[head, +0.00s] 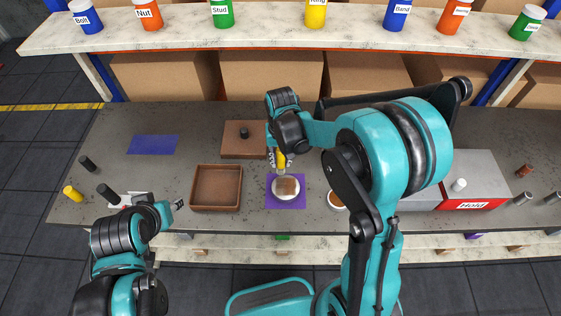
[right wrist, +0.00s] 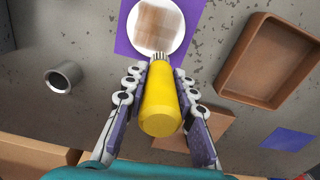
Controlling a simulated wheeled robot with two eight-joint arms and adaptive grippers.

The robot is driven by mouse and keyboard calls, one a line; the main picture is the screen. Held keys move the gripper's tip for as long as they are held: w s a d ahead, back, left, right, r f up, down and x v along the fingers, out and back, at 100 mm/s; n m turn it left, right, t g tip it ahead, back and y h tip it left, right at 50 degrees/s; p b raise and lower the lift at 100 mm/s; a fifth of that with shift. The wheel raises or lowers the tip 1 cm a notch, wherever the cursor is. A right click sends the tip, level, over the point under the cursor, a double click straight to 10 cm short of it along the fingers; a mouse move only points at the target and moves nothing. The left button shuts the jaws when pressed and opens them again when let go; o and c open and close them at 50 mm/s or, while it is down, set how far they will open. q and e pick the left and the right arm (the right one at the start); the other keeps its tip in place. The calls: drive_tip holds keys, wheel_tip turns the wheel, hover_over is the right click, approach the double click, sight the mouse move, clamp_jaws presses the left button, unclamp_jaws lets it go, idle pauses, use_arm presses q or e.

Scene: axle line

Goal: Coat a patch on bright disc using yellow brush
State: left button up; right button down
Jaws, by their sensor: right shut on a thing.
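The bright disc (head: 285,197) is white and round and lies on a purple mat (head: 271,205) in front of me. A brownish, streaky patch covers its middle; the disc also shows at the top of the right wrist view (right wrist: 136,30). My right gripper (head: 279,163) is shut on the yellow brush (right wrist: 161,100), with a finger on each side of its handle. The brush's bristle end points at the disc's near edge in the wrist view; I cannot tell whether it touches. My left gripper (head: 178,204) is apart from these, at the left, its fingers unclear.
A brown open tray (head: 216,208) stands left of the mat, with a brown board (head: 240,152) behind it. A blue mat (head: 153,145) lies farther left. A red "Hold" box (head: 474,205) is at the right. A shelf of labelled jars spans the back.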

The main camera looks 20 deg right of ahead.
drive_tip(key=shift+w+r+p, duration=0.25)
drive_tip(key=shift+r+p, duration=0.5)
drive_tip(key=shift+r, duration=0.5)
drive_tip(key=shift+s+r+p, duration=0.15)
drive_tip(key=shift+r+p, duration=0.5)
drive_tip(key=shift+r, duration=0.4)
drive_tip(key=shift+f, duration=0.1)
drive_tip(key=shift+d, duration=0.1)
